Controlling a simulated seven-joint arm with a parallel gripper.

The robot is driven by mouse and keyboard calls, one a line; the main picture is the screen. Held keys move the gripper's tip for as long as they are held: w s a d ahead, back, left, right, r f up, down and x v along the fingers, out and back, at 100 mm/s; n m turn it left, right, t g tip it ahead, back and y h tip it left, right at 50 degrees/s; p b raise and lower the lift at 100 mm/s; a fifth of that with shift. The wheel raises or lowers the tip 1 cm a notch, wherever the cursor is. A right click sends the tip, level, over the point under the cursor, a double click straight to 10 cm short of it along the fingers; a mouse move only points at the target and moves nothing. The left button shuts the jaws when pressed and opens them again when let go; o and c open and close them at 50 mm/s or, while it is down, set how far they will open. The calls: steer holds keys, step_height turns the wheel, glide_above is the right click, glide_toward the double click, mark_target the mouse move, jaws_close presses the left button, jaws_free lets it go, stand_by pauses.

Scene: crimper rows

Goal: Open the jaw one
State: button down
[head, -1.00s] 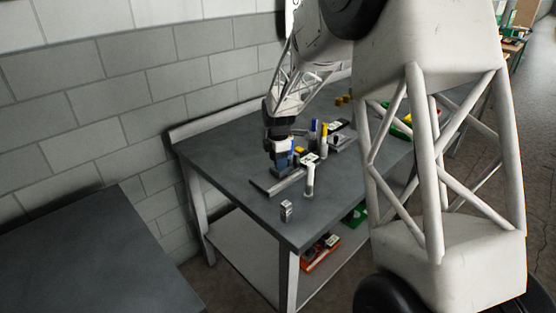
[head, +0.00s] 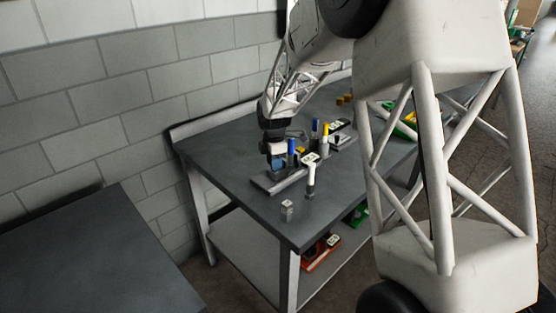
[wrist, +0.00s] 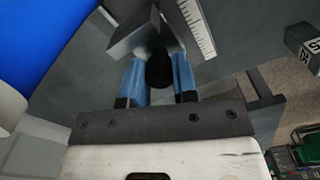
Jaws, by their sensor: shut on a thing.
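My gripper (head: 278,167) is low over the near part of the grey bench, above a grey base plate (head: 262,183). In the wrist view its two blue fingers (wrist: 159,78) are closed about a black rounded knob (wrist: 159,70). The knob stands in front of a grey metal block (wrist: 130,38); which jaw it belongs to cannot be told. A blue handle (head: 292,147) stands upright just right of my gripper, and a large blue surface (wrist: 45,45) fills the wrist view's upper left. A white handle (head: 311,180) stands at the front right, below a labelled plate (head: 311,158).
A small labelled block (head: 287,209) stands near the bench's front edge. Blue (head: 314,127) and yellow (head: 325,130) handles stand farther back. A white ruled scale (wrist: 197,27) lies beside the fingers. The bench's left part (head: 215,155) is clear; a wall runs behind.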

steer(key=shift+s+a, duration=0.15)
steer(key=shift+a, duration=0.05)
steer(key=c, duration=0.9)
jaws_free()
steer(key=shift+r, duration=0.15)
steer(key=shift+r, duration=3.8)
steer(key=shift+d, duration=0.1)
